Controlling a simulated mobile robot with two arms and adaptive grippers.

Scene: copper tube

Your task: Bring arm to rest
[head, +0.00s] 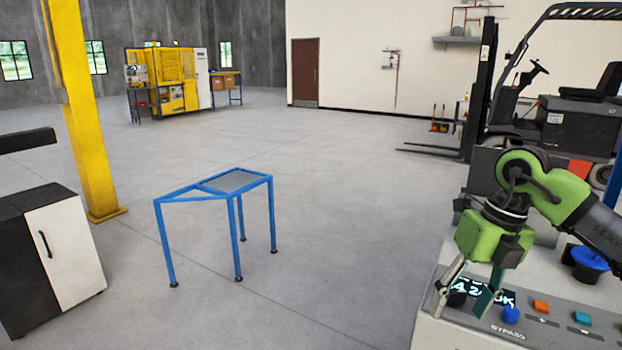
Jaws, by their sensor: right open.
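My right gripper (464,298) shows at the lower right, at the end of my green and black right arm. Its fingers point down, spread apart and empty, over the left part of a light grey control panel (475,322). The fingers partly cover a lit display (505,297) on the panel. I cannot tell whether the fingertips touch the panel. My left gripper is not in view.
The panel carries a blue knob (510,314), an orange button (541,306) and a teal button (583,318). A blue-framed table (235,182) stands mid-floor. A cabinet (65,250) and yellow column (85,120) stand left. A forklift (560,115) stands behind my arm.

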